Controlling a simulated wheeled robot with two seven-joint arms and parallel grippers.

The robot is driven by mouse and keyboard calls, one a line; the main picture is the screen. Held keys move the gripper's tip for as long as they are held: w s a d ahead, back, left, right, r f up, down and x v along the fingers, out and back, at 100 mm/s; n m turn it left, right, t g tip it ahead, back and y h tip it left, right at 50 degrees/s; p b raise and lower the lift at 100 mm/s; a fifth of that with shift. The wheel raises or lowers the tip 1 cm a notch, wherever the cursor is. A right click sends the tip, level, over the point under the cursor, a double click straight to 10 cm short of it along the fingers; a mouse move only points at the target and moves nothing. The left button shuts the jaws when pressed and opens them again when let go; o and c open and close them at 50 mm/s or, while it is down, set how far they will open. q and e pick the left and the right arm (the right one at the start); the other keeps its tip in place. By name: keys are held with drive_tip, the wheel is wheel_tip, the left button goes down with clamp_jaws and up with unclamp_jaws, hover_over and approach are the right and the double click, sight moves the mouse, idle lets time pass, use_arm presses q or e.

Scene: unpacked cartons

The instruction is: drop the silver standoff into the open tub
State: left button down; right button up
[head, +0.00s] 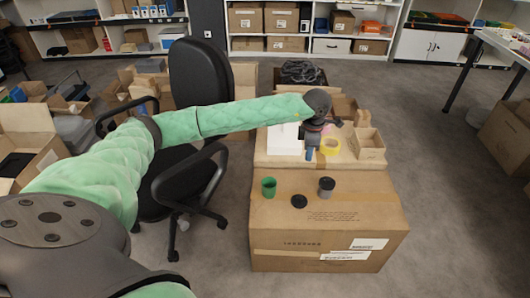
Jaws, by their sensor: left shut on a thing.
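The open tub (268,188) is a small green cup standing upright on the large front carton, towards its left back. My left gripper (313,143) is over the rear carton, behind and to the right of the tub, pointing down. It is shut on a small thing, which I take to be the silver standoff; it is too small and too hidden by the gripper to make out. The gripper is well apart from the tub. My right gripper is out of view.
A black round lid (299,201) lies flat right of the tub, and a grey tub with a dark top (326,186) stands beyond it. Yellow tape (330,146) and a small open box (368,144) are near the gripper. A black office chair (200,75) stands left of the large carton (285,225).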

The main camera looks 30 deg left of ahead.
use_arm(q)
drive_tip(key=s+a+f+n+p, duration=0.1)
drive_tip(key=a+f+n+p, duration=0.55)
drive_tip(key=n, duration=0.65)
drive_tip(key=s+a+f+n+p, duration=0.1)
drive_tip(key=a+f+n+p, duration=0.25)
drive_tip(key=a+n, duration=0.8)
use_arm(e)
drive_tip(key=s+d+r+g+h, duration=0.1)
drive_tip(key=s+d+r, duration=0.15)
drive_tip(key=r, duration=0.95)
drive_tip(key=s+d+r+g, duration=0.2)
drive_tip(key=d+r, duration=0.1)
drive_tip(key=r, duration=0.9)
use_arm(q)
wheel_tip(320, 180, down, 6)
drive_tip(key=d+n+b, duration=0.1)
drive_tip(key=b, duration=0.3)
drive_tip(key=shift+w+d+f, duration=0.15)
drive_tip(key=shift+d, duration=0.05)
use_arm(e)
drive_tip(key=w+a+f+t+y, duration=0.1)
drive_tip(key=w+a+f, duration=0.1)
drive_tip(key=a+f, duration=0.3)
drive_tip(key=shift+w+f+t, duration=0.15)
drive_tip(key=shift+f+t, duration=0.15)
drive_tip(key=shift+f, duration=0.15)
use_arm(q)
drive_tip(key=c, duration=1.3)
unclamp_jaws()
